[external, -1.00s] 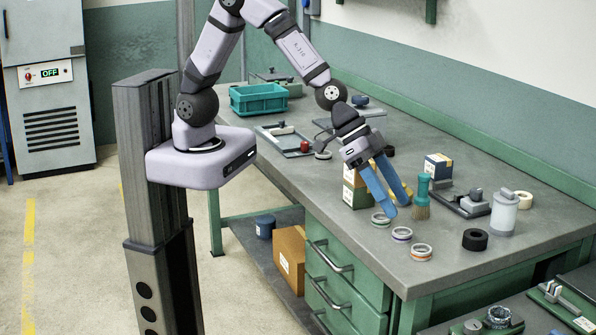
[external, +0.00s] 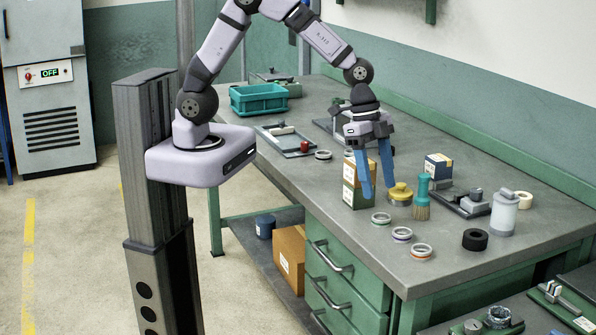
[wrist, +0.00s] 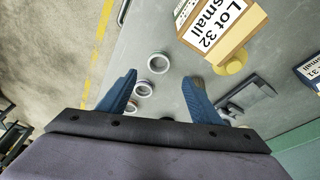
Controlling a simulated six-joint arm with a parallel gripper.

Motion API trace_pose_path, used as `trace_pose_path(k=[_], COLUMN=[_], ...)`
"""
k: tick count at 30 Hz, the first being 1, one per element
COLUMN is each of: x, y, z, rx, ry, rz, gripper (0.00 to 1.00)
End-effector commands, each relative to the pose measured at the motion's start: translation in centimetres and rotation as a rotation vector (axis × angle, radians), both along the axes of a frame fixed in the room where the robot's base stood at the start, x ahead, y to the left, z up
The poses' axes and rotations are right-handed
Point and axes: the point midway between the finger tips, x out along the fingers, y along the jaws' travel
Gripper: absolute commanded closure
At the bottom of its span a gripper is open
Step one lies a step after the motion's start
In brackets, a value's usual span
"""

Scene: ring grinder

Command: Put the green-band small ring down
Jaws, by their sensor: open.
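The green-band small ring (external: 381,218) lies flat on the grey workbench (external: 340,222) near its front edge, first in a row of three rings. In the wrist view I take it to be the ring (wrist: 158,62) closest to the boxes; its band colour is not clear there. My gripper (external: 378,190) points down above the bench, behind the ring. Its blue fingers are spread apart with nothing between them, and they also show in the wrist view (wrist: 160,79). The fingers look clear of the ring.
The purple-band ring (external: 401,233) and orange-band ring (external: 421,251) lie to the right. Stacked small boxes (external: 358,190) stand close to the left finger. A yellow-topped pot (external: 400,194) and a teal brush (external: 421,200) stand by the right finger. A black roll (external: 475,239) lies farther right.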

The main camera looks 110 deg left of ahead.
Motion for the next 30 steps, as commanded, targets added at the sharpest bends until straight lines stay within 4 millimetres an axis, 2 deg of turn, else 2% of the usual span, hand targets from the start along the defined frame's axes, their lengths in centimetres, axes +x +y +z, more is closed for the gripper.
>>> trace_pose_path(k=[7,16,24,30], x=[0.3,0.4,0.7,1.0], y=[-0.3,-0.4,-0.7,-0.9], z=[-1.6,-2.5,-5.5,-6.9], rx=[-0.001,-0.002,-0.002,-0.001], ry=[0.004,0.004,0.004,0.003], rz=[-0.002,-0.001,0.000,0.000], gripper=[0.42,0.42,0.42,0.42])
